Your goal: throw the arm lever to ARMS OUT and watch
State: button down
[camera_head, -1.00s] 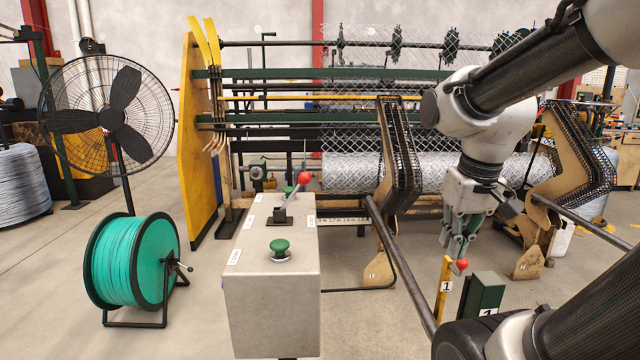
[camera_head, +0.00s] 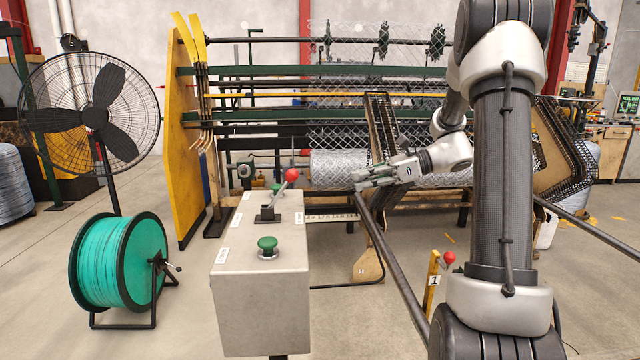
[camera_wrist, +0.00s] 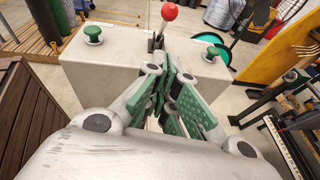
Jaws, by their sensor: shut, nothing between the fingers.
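A lever with a red ball knob (camera_head: 291,175) stands on top of a grey control box (camera_head: 262,300), its rod leaning up and to the right in the head view. In the wrist view the red knob (camera_wrist: 169,11) shows just past my fingertips. My gripper (camera_head: 358,180) is shut and empty, pointing left toward the lever, to the right of the box and apart from the knob. The closed green-padded fingers (camera_wrist: 172,68) also show in the wrist view. The white labels on the box top are too small to read.
Green buttons (camera_head: 268,244) sit on the box top. A second red-knobbed lever (camera_head: 449,258) stands on a yellow post marked 1. The mesh-weaving machine (camera_head: 330,72) fills the back. A fan (camera_head: 98,118) and a green wire reel (camera_head: 118,262) stand left.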

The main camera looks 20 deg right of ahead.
jog(key=r+x, duration=0.2)
jog(key=x, duration=1.1)
jog(key=shift+w+a+r, duration=0.2)
jog(key=shift+a+r, duration=0.05)
jog(key=shift+r, duration=0.05)
jog(key=shift+r, duration=0.1)
